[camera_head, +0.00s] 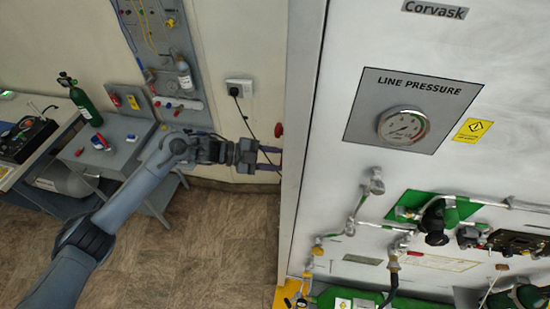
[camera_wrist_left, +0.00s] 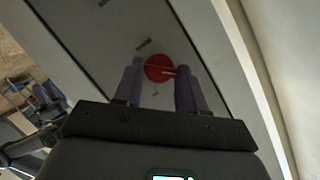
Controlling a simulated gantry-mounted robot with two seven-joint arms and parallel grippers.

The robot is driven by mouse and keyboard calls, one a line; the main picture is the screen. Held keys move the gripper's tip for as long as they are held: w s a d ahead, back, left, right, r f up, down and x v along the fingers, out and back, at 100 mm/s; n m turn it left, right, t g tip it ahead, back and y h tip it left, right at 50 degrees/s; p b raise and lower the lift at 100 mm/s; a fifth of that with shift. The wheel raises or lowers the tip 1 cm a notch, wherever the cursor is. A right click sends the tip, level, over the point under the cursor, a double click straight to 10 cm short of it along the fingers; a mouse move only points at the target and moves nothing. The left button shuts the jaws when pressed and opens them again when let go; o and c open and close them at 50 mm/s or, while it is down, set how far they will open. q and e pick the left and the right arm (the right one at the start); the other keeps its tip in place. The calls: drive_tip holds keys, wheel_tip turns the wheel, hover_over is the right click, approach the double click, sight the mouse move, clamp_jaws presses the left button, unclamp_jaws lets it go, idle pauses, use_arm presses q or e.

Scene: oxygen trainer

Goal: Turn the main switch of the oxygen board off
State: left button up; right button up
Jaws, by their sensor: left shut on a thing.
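The oxygen board is the large pale cabinet (camera_head: 345,190) filling the right of the head view, with a line pressure gauge (camera_head: 403,127) on its front. The left wrist view shows a red round main switch (camera_wrist_left: 158,67) with a pale pointer mark, on a grey side panel (camera_wrist_left: 95,45). My left gripper (camera_head: 277,158) reaches the cabinet's left side; the fingertips are partly hidden by its edge. In the left wrist view my left gripper's two purple fingers (camera_wrist_left: 160,88) stand on either side of the switch, shut on it. My right gripper is not in view.
A black cable hangs from a wall socket (camera_head: 239,88) near my left gripper. A grey bench (camera_head: 122,135) with a green cylinder (camera_head: 85,107) stands left. Bare floor (camera_head: 215,245) lies below my arm.

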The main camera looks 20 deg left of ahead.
use_arm(q)
drive_tip(key=o, duration=1.1)
drive_tip(key=shift+c, duration=0.2)
drive_tip(key=b+v, duration=0.3)
drive_tip(key=v, duration=0.7)
drive_tip(key=shift+s+a, duration=0.25)
drive_tip(key=shift+a, duration=0.1)
